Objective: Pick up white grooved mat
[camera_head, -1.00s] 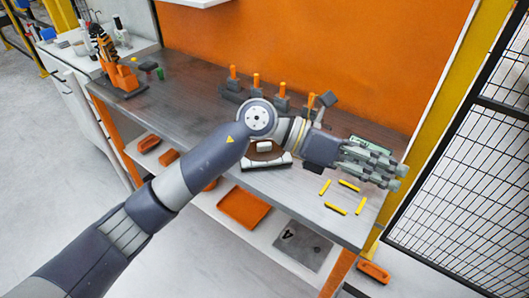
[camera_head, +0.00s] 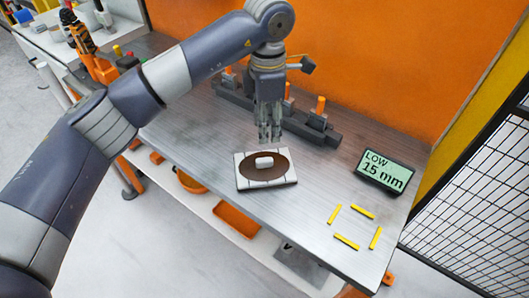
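The white grooved mat (camera_head: 285,181) lies on the grey workbench, a white plate with a brown oval patch on top. A small white block (camera_head: 264,162) sits on the brown oval. My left gripper (camera_head: 269,138) points down just behind and above the mat, apart from it as far as I can see. Its fingers are small and seen nearly edge-on, so whether they are open or shut is unclear. My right gripper is out of view.
A display reading "LOW 15 mm" (camera_head: 385,172) stands at the right of the bench (camera_head: 310,190). Yellow strips (camera_head: 362,212) mark a square at the front right. A dark rack (camera_head: 317,133) with orange pegs is behind my gripper. Orange bins (camera_head: 237,220) sit on the shelf below.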

